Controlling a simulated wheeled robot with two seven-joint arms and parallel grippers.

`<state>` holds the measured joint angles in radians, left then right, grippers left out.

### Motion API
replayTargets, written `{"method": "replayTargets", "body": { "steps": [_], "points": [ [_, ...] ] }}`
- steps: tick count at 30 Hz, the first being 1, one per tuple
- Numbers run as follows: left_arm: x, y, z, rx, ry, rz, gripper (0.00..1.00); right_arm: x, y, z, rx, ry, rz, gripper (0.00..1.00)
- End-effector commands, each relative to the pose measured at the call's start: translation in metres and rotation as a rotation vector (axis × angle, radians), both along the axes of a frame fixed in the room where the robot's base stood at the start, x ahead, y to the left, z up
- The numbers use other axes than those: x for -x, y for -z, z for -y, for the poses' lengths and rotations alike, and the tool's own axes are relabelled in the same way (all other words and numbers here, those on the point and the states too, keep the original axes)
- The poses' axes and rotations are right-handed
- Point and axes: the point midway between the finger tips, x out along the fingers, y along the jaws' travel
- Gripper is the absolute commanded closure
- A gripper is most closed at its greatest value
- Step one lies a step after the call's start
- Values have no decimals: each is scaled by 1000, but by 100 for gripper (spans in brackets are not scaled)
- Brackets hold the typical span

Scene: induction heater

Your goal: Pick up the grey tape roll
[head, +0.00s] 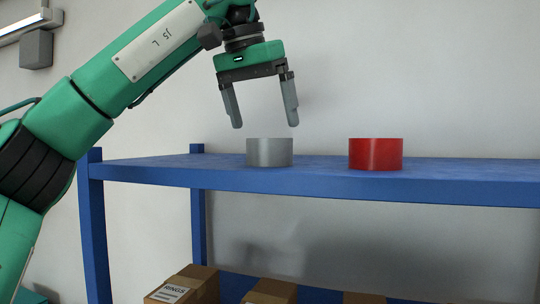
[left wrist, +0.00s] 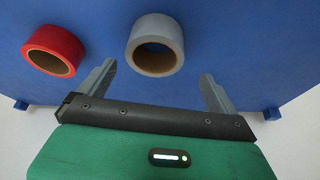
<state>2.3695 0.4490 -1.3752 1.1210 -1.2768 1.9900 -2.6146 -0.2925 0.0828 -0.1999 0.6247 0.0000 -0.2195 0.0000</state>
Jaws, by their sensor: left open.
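The grey tape roll (head: 269,153) lies flat on the blue shelf (head: 200,172) in the head view. My left gripper (head: 265,126) is open and empty, pointing down above the shelf, with its fingertips a little higher than the roll and apart from it. In the left wrist view the grey roll (left wrist: 155,30) shows its round hole, and it appears beyond and between the two open fingers of the left gripper (left wrist: 158,78). My right gripper is in neither view.
A red tape roll (head: 376,154) stands on the same shelf to the right of the grey one, with a gap between. It also shows in the left wrist view (left wrist: 38,45). Cardboard boxes (head: 190,284) sit on the lower shelf. A plain wall (head: 420,70) is behind.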

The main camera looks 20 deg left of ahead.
Motion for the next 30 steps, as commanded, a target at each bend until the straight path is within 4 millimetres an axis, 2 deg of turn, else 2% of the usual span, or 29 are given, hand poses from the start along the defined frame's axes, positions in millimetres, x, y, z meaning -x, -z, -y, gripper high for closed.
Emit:
{"method": "replayTargets", "body": {
  "steps": [5, 15, 23, 26, 30],
  "points": [
    [-3, 9, 3, -1, 1, 0, 4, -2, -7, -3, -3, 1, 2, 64],
    [-16, 45, 11, 0, -1, 0, 4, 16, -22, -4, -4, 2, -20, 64],
    [-17, 49, 11, 2, -1, 0, 4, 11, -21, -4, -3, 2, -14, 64],
    [-17, 49, 11, 2, -1, 1, 20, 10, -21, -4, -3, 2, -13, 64],
    [-17, 48, 11, 2, -1, 1, 48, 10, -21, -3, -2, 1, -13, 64]
  ]
}}
